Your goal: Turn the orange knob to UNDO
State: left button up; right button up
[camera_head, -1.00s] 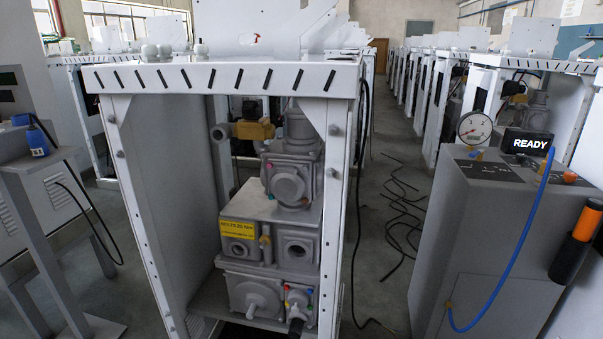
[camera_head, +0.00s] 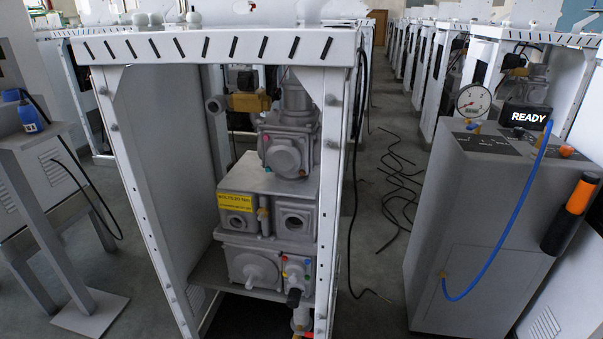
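No knob marked UNDO can be read in this view. Orange-red candidates are a small cap (camera_head: 566,151) on top of the grey cabinet at right and a small orange bit at the bottom edge (camera_head: 297,336), cut off by the frame. The lower grey valve unit (camera_head: 252,268) inside the white frame carries small coloured buttons and a black knob (camera_head: 293,297); their labels are too small to read. Neither of my grippers is in view.
The white dispenser frame (camera_head: 210,46) stands in front, with an open front. The grey cabinet (camera_head: 490,220) at right bears a gauge (camera_head: 473,101), a READY display (camera_head: 527,116) and a hanging blue hose. Black cables (camera_head: 400,180) lie on the aisle floor. A grey stand is at left.

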aim_at(565, 149)
jog(key=z, duration=1.35)
